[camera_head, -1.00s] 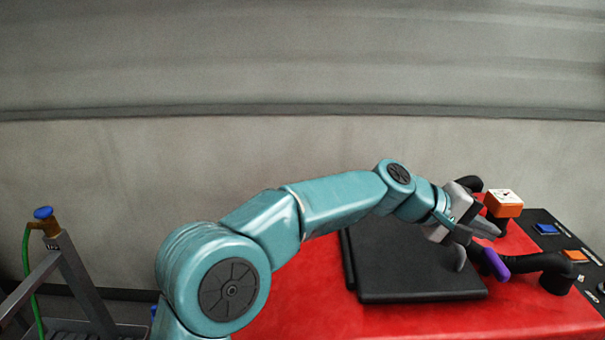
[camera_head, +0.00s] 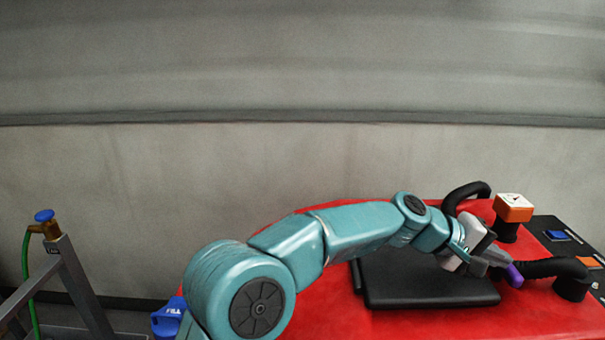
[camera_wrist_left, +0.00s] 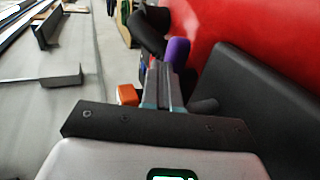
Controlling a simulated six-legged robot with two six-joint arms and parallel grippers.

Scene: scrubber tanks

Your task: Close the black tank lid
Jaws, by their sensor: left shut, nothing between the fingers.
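The black tank lid (camera_head: 430,287) lies about flat on top of the red tank (camera_head: 400,322); my left arm covers its far part. I cannot tell whether it sits fully down. In the left wrist view the lid (camera_wrist_left: 265,115) fills the right side. My left gripper (camera_head: 499,263) is shut and empty, over the lid's right end, close to a purple grip (camera_head: 514,275) on the black handle bar. In the left wrist view its closed fingers (camera_wrist_left: 165,75) point toward the purple grip (camera_wrist_left: 177,52); contact is unclear. My right gripper is not in view.
An orange-and-white gauge box (camera_head: 513,207) and a control panel with a blue button (camera_head: 557,235) stand at the right. A black hose (camera_head: 465,190) arches behind the gripper. A blue FILL cap (camera_head: 168,320) and a metal stand with green hose (camera_head: 27,285) are at left.

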